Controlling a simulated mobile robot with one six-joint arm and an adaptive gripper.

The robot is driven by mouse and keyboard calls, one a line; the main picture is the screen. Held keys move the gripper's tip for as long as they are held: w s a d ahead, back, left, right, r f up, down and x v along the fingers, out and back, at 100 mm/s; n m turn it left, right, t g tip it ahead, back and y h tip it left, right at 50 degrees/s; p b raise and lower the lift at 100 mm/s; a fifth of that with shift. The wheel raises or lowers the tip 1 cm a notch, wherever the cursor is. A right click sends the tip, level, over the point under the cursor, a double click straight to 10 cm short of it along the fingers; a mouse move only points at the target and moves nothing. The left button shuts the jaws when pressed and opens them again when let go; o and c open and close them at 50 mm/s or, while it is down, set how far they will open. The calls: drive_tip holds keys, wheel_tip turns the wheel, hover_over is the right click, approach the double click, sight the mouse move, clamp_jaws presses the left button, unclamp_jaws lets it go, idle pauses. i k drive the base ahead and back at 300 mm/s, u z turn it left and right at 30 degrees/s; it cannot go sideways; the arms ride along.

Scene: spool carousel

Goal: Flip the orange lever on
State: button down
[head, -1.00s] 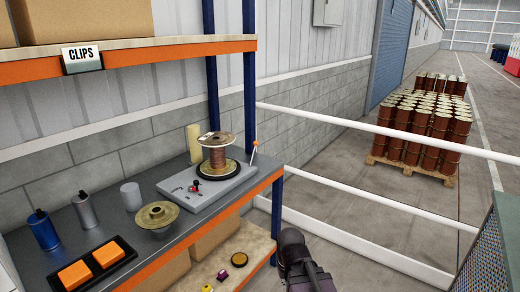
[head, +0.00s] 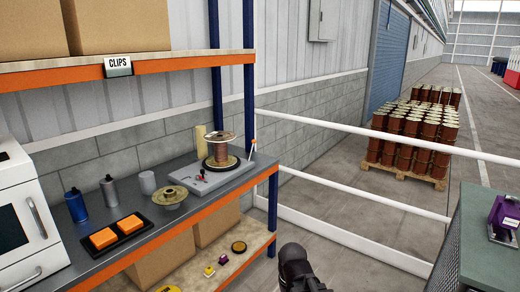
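A small lever with an orange tip (head: 253,146) stands at the right end of a grey base plate (head: 206,178) on the shelf's worktop. It is too small to tell clearly which way it is set. A spool of copper-coloured wire (head: 221,150) sits upright on the same plate, with a small red part (head: 201,174) in front of it. A dark part of my arm shows at the bottom centre, apart from the plate and lever. My gripper's fingers are not visible.
The worktop also holds a brass-coloured flanged disc (head: 170,196), orange blocks in a black tray (head: 147,242), cans and a white machine (head: 28,225). White rails (head: 350,147) run behind. A green-grey cabinet (head: 476,240) stands at right.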

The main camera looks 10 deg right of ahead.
sight(254, 141)
drive_tip(key=k, duration=0.5)
drive_tip(key=z, duration=0.7)
drive_tip(key=i, duration=2.15)
drive_tip(key=u, duration=0.45)
